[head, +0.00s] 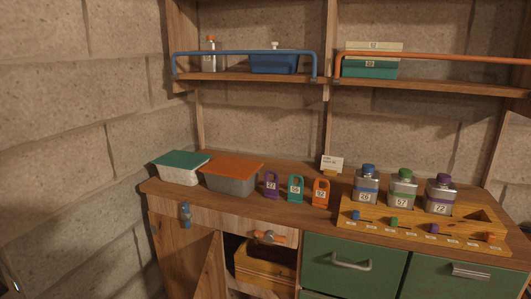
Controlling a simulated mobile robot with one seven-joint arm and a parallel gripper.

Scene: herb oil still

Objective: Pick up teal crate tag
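The teal crate tag (295,188) stands upright on the wooden bench top (246,207). It has a hole near its top and a small white number label. It stands between a purple tag (271,184) on its left and an orange tag (321,191) on its right, with small gaps between them. Nothing covers it. My gripper is not in view.
A teal-lidded box (181,173) and an orange-lidded box (232,180) stand left of the tags. A wooden rack (380,228) holding three capped bottles is on the right. A white card (332,162) stands behind. Shelves with coloured rails (243,53) hang above.

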